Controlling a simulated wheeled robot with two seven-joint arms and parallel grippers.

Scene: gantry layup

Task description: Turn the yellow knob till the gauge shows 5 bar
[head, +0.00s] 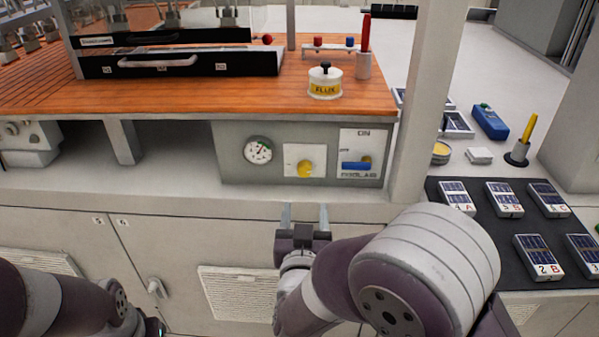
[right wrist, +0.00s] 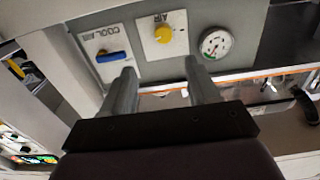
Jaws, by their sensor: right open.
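The yellow knob (head: 305,169) sits on a white plate in the grey panel under the wooden bench; it also shows upside down in the right wrist view (right wrist: 164,34). The round white gauge (head: 258,150) is to its left, with a dark needle and a green mark; its reading is too small to tell. My right gripper (head: 304,212) is open and empty, below and in front of the knob, not touching it. In the right wrist view its two fingers (right wrist: 160,85) point towards the panel, with the knob between and beyond them. My left gripper is out of view.
A blue handle (head: 356,166) is on the white plate right of the knob. A white FLUX pot (head: 325,82) stands on the bench (head: 200,95) above. A black mat (head: 510,225) with several small panels lies at right. The space before the knob is clear.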

